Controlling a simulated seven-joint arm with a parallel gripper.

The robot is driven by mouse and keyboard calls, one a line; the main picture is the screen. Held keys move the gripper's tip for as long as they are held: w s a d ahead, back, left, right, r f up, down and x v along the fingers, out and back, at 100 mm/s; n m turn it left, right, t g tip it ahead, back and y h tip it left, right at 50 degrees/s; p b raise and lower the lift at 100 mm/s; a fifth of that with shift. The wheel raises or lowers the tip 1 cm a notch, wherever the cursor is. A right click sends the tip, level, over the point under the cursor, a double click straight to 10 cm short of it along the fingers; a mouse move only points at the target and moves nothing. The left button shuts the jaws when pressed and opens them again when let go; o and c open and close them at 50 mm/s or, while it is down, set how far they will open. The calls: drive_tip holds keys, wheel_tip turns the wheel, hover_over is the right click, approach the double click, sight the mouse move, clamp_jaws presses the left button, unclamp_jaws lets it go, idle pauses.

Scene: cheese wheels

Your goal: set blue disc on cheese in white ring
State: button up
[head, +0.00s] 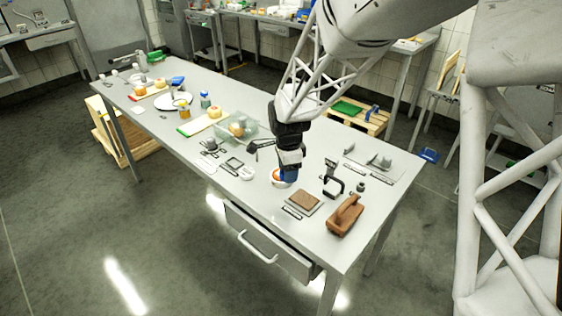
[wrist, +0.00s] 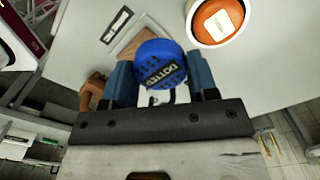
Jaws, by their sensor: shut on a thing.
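My gripper (head: 290,169) is over the near right part of the table, and its two blue fingers also show in the wrist view (wrist: 161,84). It is shut on the blue disc (wrist: 160,62), which has pale lettering on its face. The disc also shows low under my gripper in the head view (head: 291,177). An orange cheese (wrist: 219,21) with a pale label sits inside the white ring (wrist: 190,31). In the head view the cheese (head: 277,174) is just left of the disc and partly hidden by it. The disc appears beside the cheese; its height above the table is unclear.
A brown square block (head: 305,200), a brown handled tool (head: 345,216) and a black stand (head: 332,180) are to the right. A clear box (head: 248,121) stands behind to the left. The table's front edge and an open drawer (head: 268,244) are near.

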drive_tip(key=w, duration=0.2)
drive_tip(key=w+a, duration=0.1)
drive_tip(key=w, duration=0.4)
drive_tip(key=shift+w+a+f, duration=0.1)
drive_tip(key=shift+a+f, duration=0.1)
drive_tip(key=shift+f, duration=0.15)
drive_tip(key=shift+f, duration=1.75)
drive_tip(key=shift+f, duration=0.2)
drive_tip(key=o, duration=0.9)
drive_tip(key=shift+r, duration=0.2)
wheel_tip(320, 180, up, 12)
